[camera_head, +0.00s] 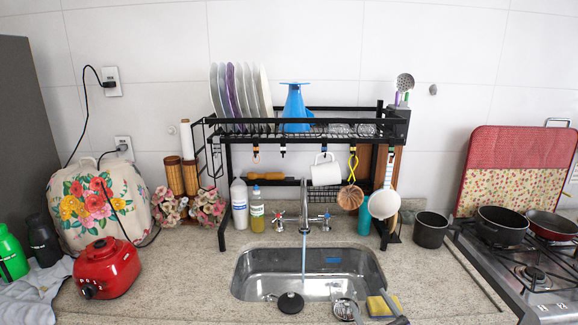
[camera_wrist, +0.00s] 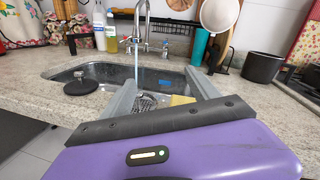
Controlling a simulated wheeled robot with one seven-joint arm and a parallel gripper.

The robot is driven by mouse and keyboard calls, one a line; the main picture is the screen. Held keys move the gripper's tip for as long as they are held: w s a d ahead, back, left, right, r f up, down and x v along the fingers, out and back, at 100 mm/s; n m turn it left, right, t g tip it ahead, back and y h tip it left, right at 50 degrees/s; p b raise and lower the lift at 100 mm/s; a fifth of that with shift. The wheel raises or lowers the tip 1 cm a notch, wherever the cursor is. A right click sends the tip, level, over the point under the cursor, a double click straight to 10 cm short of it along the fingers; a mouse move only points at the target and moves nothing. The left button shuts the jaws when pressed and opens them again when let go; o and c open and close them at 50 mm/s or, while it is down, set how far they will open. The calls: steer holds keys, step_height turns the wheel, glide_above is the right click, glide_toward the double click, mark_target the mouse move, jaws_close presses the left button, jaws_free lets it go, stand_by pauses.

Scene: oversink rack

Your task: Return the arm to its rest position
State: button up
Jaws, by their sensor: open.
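My gripper (camera_wrist: 160,82) shows in the wrist view with its two grey fingers spread wide apart and nothing held between them. It points toward the sink (camera_wrist: 70,75) from the front of the counter. A yellow sponge (camera_wrist: 180,100) shows beyond the fingers, apart from them, beside a round metal strainer (camera_wrist: 146,102). In the head view, the sponge (camera_head: 378,307) lies at the sink's front right edge, partly covered by a grey bar that may be one of my fingers. The rest of my arm is not clearly in view.
A black rack (camera_head: 305,128) with plates and a blue funnel (camera_head: 295,105) stands over the sink. Water runs from the faucet (camera_head: 303,215). A black stopper (camera_head: 290,302) lies at the sink's front. A red blender base (camera_head: 106,268) is left; a stove (camera_head: 530,275) with pans is right.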

steer(key=r+n, duration=0.1)
steer(key=d+r+n, duration=0.1)
steer(key=n, duration=0.1)
steer(key=shift+s+d+r+h, duration=0.2)
steer(key=shift+r+h, duration=0.1)
steer(key=shift+h, duration=0.1)
steer(key=s+f+n+h, duration=0.3)
steer(key=s+n, duration=1)
steer(key=s, duration=0.7)
steer(key=s+a+r+n+g+b, duration=0.1)
steer(key=s+n, duration=0.6)
steer(key=s, duration=1)
steer(key=s+a+r+n+g+b, duration=0.1)
steer(key=s+r+n, duration=0.3)
steer(key=s, duration=1.3)
steer(key=n+b, duration=0.1)
steer(key=n, duration=0.2)
steer(key=shift+s+a+g+y, duration=0.2)
steer(key=shift+a+g+y, duration=0.2)
